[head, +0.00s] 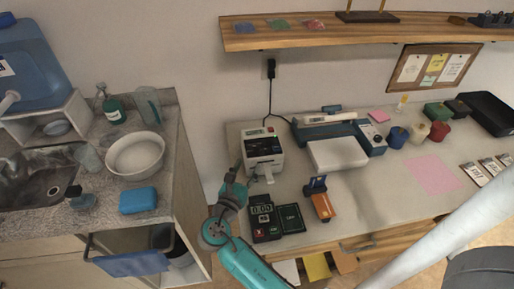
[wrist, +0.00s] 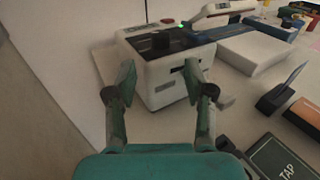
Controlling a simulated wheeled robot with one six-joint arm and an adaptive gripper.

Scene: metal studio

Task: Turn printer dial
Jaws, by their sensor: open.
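The white printer (head: 262,152) stands on the desk's left part, with a cord running up to a wall socket. In the wrist view the printer (wrist: 158,80) is straight ahead, with a dark top panel, a green light and a dark slot in front. In the head view my gripper (head: 238,178) is at the printer's front left. Contact cannot be told.
A blue machine (head: 373,138) and a white box (head: 338,152) stand right of the printer. A card reader (head: 262,221), a dark pad (head: 290,218) and an orange-and-blue item (head: 321,200) lie in front. A wooden shelf (head: 350,36) hangs above. The sink counter (head: 165,190) is left.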

